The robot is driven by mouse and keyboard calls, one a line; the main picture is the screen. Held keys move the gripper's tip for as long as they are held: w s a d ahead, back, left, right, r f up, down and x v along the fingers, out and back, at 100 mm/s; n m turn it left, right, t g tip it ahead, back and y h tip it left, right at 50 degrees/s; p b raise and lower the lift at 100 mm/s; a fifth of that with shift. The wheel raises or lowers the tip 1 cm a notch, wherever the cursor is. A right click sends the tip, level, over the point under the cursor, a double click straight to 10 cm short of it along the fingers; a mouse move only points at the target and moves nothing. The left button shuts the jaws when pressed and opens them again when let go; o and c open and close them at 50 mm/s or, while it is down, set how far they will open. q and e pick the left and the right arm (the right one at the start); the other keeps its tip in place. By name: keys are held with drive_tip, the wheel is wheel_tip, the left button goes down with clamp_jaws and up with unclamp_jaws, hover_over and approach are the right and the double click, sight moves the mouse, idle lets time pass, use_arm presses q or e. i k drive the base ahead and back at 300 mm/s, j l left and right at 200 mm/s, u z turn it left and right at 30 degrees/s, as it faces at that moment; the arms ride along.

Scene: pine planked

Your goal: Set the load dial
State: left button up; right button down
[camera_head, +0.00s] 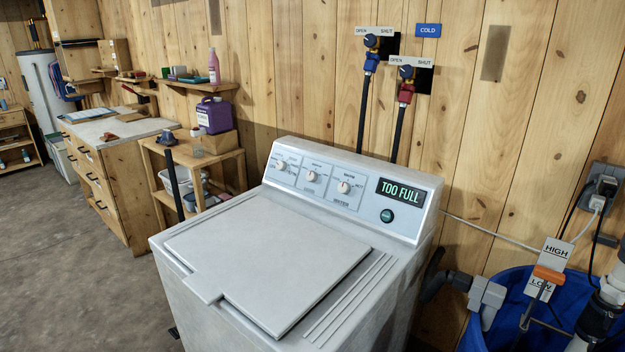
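A white top-loading washer (205,310) stands in the middle with its lid (265,268) shut. Its sloped panel carries three round knobs: a left dial (281,165), a middle dial (312,176) and a right dial (344,187). Each has a printed scale around it. The print is too small to tell which one is the load dial or exactly where each points. The display (400,191) reads "TOO FULL" in green. A round dark button (387,216) sits below it. Neither of my grippers is in view.
Two wall taps, blue (371,62) and red (406,93), have hoses running down behind the washer. A blue tub (500,335), grey pipes (488,295) and an orange-handled HIGH/LOW lever (548,274) crowd the right. A wooden shelf stand (212,158) is at left. Floor (60,260) is clear at left.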

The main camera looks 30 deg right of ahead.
sight(311, 176)
drive_tip(key=i+j+u, duration=0.5)
drive_tip(key=i, duration=0.6)
drive_tip(key=i+u, duration=0.25)
drive_tip(key=i, duration=0.6)
drive_tip(key=i+z, duration=0.4)
drive_tip(key=i+j+z, duration=0.2)
drive_tip(key=z, duration=0.2)
drive_tip(key=i+j+z, duration=0.6)
drive_tip(key=z, duration=0.15)
